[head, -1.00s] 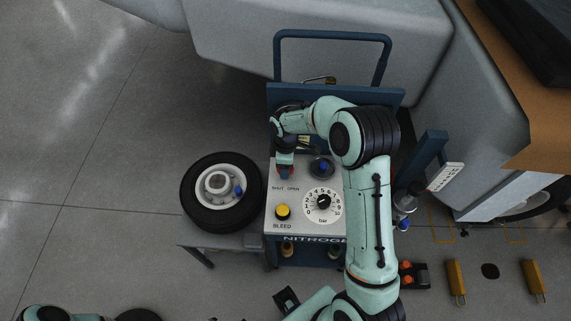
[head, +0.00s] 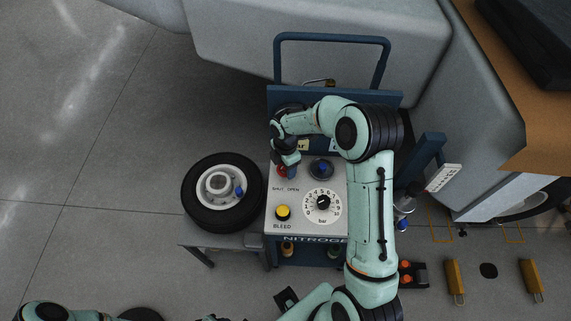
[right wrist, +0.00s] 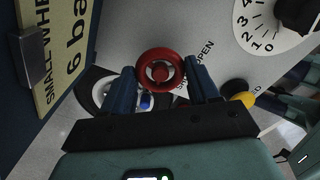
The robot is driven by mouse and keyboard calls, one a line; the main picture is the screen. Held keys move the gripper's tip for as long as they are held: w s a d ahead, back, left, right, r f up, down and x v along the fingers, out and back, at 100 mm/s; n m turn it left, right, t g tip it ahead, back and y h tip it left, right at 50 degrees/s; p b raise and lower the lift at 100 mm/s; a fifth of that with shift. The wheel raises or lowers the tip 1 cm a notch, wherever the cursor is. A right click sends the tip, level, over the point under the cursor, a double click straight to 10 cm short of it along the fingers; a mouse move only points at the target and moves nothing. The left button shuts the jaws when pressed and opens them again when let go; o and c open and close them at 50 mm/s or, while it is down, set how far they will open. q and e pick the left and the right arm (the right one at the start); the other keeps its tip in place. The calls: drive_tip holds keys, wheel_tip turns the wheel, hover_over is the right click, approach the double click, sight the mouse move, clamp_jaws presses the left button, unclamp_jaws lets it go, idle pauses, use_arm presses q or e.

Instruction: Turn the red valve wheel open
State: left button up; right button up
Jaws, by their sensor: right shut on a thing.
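The red valve wheel (head: 281,171) sits on the grey top panel of the nitrogen cart (head: 335,176), above the printed words SHUT and OPEN. It is mostly hidden under my right gripper (head: 287,171) in the head view. In the right wrist view the red wheel (right wrist: 160,70) shows as a round ring between the two blue fingers of my right gripper (right wrist: 163,88). The gripper is shut on the wheel, one finger on each side. My left gripper is out of view; only part of my left arm shows at the bottom left.
A yellow bleed knob (head: 283,212), a black gauge dial (head: 323,203) and a blue knob (head: 322,168) share the panel. A wheel with a black tyre (head: 190,205) lies on a stand to the left. Open floor lies further left.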

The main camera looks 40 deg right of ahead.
idle(0.4)
drive_tip(key=o, duration=1.1)
drive_tip(key=shift+r, duration=0.15)
wheel_tip(320, 180, up, 13)
drive_tip(key=shift+r+p, duration=0.1)
drive_tip(key=shift+p, duration=0.35)
